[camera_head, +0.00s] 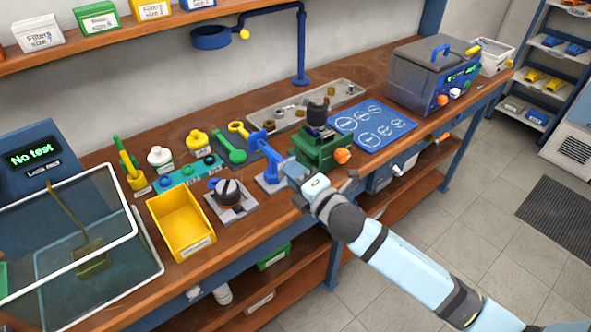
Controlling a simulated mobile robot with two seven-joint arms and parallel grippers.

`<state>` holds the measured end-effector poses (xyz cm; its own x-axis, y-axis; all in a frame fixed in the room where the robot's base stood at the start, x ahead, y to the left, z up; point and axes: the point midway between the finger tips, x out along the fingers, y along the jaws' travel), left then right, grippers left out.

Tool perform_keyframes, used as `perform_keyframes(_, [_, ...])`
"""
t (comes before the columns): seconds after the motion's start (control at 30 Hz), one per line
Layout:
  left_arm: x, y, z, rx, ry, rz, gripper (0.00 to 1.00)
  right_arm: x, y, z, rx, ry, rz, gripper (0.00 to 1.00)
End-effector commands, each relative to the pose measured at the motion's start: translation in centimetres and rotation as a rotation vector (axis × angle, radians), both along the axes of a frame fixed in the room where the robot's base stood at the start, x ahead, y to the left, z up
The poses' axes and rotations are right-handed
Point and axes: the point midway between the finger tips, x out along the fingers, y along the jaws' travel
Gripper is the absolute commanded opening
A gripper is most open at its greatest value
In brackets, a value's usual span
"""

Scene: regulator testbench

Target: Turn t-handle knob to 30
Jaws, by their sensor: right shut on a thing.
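The gripper's own body hides the grip point, so the exact contact does not show. No scale reading of 30 can be made out. My left gripper is not in view.
A green vise (318,152) with an orange knob (342,156) stands just behind the right gripper. A blue mat (371,126) lies to the right.

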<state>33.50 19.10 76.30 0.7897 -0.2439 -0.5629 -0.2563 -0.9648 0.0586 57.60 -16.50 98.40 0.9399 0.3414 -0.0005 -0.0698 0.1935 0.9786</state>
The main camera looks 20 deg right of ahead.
Motion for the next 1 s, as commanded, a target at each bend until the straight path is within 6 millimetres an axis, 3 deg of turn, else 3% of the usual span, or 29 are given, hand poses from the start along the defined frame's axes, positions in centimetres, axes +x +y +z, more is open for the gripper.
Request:
perform_keyframes(0.7, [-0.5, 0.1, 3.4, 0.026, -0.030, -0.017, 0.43, 0.0, 0.0, 0.3, 0.634, 0.231, -0.002, 0.06])
perform_keyframes(1.0, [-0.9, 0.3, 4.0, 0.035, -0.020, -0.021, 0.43, 0.0, 0.0, 0.2, 0.830, 0.302, -0.002, 0.06])
